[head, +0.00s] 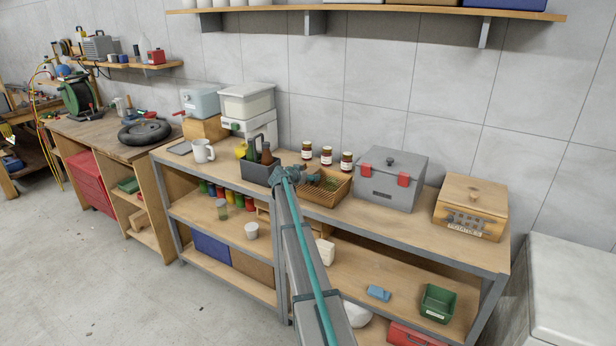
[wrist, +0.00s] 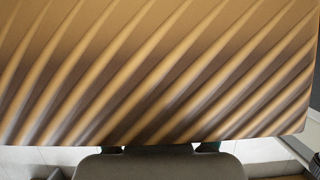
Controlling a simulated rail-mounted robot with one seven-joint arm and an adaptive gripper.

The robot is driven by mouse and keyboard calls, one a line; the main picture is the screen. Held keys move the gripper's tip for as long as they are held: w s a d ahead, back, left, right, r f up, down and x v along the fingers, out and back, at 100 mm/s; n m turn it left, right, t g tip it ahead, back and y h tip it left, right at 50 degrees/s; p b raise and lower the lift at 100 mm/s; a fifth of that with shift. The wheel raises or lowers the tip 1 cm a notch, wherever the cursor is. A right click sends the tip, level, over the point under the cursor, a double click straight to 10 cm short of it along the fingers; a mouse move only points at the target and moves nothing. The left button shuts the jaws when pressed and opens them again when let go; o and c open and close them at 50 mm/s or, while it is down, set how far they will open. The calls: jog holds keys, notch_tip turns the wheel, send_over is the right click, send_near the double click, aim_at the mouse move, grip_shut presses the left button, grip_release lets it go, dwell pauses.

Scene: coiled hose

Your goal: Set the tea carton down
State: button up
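A brown surface with slanted light and dark stripes (wrist: 150,75) fills most of the wrist view, very close to the camera. It may be a face of the tea carton, but no label shows. My gripper (wrist: 160,148) shows at the bottom of that view as a grey body with two dark finger parts, set apart. The striped surface hides the fingertips and whatever is between them. In the head view my arm reaches to the bench beside a slatted wooden basket (head: 325,199). My fingers and a tea carton cannot be made out there.
On the bench (head: 420,226), a dark bottle caddy (head: 256,174) stands left of the basket. Several jars (head: 327,156) stand behind it. A white mug (head: 203,151) stands at the left.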

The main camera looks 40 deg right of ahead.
jog(key=shift+a+r, duration=0.1)
jog(key=shift+r, duration=0.05)
jog(key=b+v, duration=0.3)
jog(key=v, duration=0.9)
jog(key=s+a+f+n+g+y, duration=0.1)
jog(key=s+a+f+n+y, duration=0.1)
jog(key=s+a+f, duration=0.85)
jog(key=s+a+f+n+g+y, duration=0.2)
jog(key=s+a+f, duration=0.25)
jog(key=f, duration=1.15)
jog(key=s+a+f+n+g+y, duration=0.1)
jog(key=s+a+f+n+y, duration=0.15)
jog(key=s+a+f, duration=0.8)
jog(key=s+a+f+n+g+y, duration=0.2)
jog(key=s+a+f, duration=0.2)
jog(key=s+f, duration=0.4)
jog(key=s+a+f+n+g+y, duration=0.1)
jog(key=s+a, duration=0.4)
jog(key=s, duration=0.6)
jog(key=s+a+f+n+g+y, duration=0.1)
jog(key=s+a+f+n+g, duration=0.1)
jog(key=s, duration=0.9)
jog(key=s+a+f+n+g+y, duration=0.2)
jog(key=s+a+f+g, duration=0.1)
jog(key=s+a, duration=0.6)
jog(key=s+f, duration=0.1)
jog(key=s, duration=0.2)
jog(key=shift+f, duration=0.2)
jog(key=shift+s, duration=0.1)
